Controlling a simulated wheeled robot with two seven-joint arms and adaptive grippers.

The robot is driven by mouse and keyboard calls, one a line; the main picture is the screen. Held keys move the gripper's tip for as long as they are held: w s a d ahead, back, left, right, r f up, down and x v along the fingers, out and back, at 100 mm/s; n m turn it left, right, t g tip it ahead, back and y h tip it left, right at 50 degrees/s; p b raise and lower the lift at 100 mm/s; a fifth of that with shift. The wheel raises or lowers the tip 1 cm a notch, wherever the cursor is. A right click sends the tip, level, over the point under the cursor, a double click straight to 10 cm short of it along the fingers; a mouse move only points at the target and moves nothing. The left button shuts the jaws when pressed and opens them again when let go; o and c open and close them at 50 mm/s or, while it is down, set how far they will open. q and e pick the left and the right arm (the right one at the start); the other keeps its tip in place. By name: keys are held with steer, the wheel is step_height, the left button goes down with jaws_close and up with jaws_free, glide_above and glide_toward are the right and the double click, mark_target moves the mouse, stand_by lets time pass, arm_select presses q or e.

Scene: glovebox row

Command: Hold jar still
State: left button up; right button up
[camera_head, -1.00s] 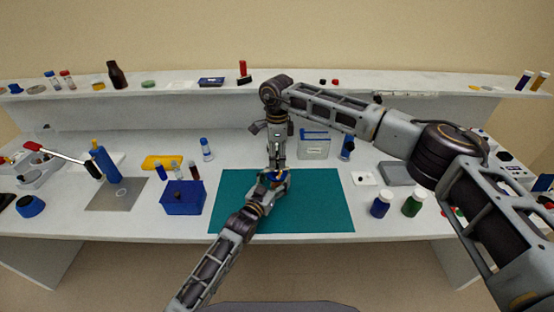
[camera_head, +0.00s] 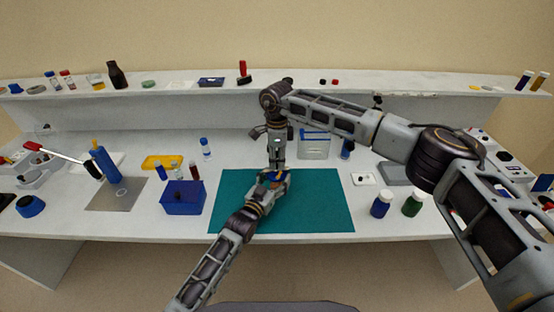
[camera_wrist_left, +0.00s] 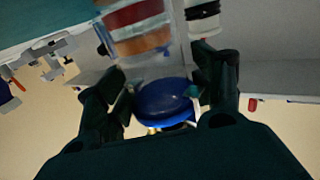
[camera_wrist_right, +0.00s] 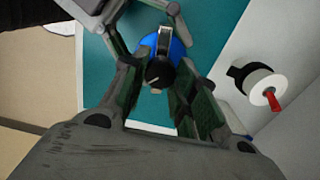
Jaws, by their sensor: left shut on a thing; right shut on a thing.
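The clear jar (camera_wrist_left: 150,65) shows red and orange bands in the left wrist view and has a blue lid (camera_wrist_left: 165,100). My left gripper (camera_head: 272,182) is shut on the jar over the teal mat, with a finger on either side. My right gripper (camera_head: 276,168) reaches straight down from above. In the right wrist view its fingers close on a small dark rounded piece (camera_wrist_right: 158,73) over the blue lid, which also shows there (camera_wrist_right: 162,45). Whether that piece is joined to the lid I cannot tell. The grippers hide most of the jar in the head view.
The teal mat (camera_head: 320,210) is mostly clear. A blue box (camera_head: 183,200) stands left of it. A clear bin (camera_head: 314,146) stands behind, below the shelf (camera_head: 200,86).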

mark_target(277, 161)
steer(key=shift+w+m, duration=0.1)
steer(key=shift+m, duration=0.6)
steer(key=shift+c, duration=0.2)
steer(key=m, duration=0.2)
steer(key=shift+m, duration=2.1)
arm_select(q)
steer(key=shift+d, duration=0.1)
arm_select(e)
steer(key=o, duration=1.1)
steer(key=shift+c, duration=0.2)
steer(key=shift+r, duration=0.15)
step_height(277, 161, up, 12)
